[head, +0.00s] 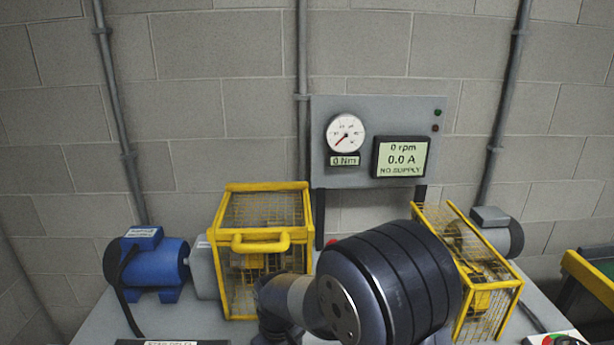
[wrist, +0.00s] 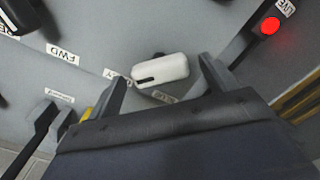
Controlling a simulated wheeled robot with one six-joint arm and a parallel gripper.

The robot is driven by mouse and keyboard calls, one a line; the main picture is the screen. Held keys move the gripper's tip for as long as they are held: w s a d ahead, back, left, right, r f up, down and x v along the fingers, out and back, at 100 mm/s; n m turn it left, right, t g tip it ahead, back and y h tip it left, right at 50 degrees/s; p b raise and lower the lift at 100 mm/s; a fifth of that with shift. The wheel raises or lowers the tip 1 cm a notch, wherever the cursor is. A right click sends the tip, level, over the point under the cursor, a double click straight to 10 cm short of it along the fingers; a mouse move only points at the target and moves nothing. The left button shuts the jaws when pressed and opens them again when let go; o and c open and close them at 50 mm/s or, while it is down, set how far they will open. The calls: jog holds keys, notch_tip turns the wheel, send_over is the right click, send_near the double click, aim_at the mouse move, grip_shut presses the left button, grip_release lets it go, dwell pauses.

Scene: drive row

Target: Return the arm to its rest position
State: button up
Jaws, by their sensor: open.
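My arm (head: 385,285) fills the lower middle of the head view, its dark ribbed joint close to the camera. My gripper is hidden there. In the wrist view my gripper (wrist: 161,86) has its two fingers spread apart over a grey panel (wrist: 95,40). A white rounded piece with a black slot (wrist: 160,70) shows between and just beyond the fingertips. I see no grip on it, but cannot tell how far it is from the fingers.
A yellow mesh guard (head: 265,240) and blue motor (head: 155,262) stand left of my arm; another yellow guard (head: 470,265) and grey motor (head: 497,232) stand right. A gauge panel (head: 380,106) reads 0 rpm, NO SUPPLY. A red lamp (wrist: 270,26) glows beside a LIVE label.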

jog(key=shift+r, duration=0.5)
notch_tip(320, 180, up, 9)
notch_tip(320, 180, down, 10)
jog(key=shift+f, duration=0.2)
jog(key=shift+r+n, duration=0.2)
jog(key=shift+n, duration=0.4)
jog(key=n+p, duration=0.1)
jog(key=n, duration=0.6)
jog(key=shift+p, duration=0.3)
jog(key=n+p, duration=0.1)
jog(key=n, duration=0.3)
jog(key=shift+r+n, duration=0.1)
jog(key=shift+n, duration=0.2)
jog(key=n+p, duration=0.2)
jog(key=n, duration=0.2)
jog(key=shift+n, duration=0.3)
jog(key=shift+r+n, duration=0.1)
jog(key=shift+n, duration=0.2)
jog(key=shift+r, duration=1.15)
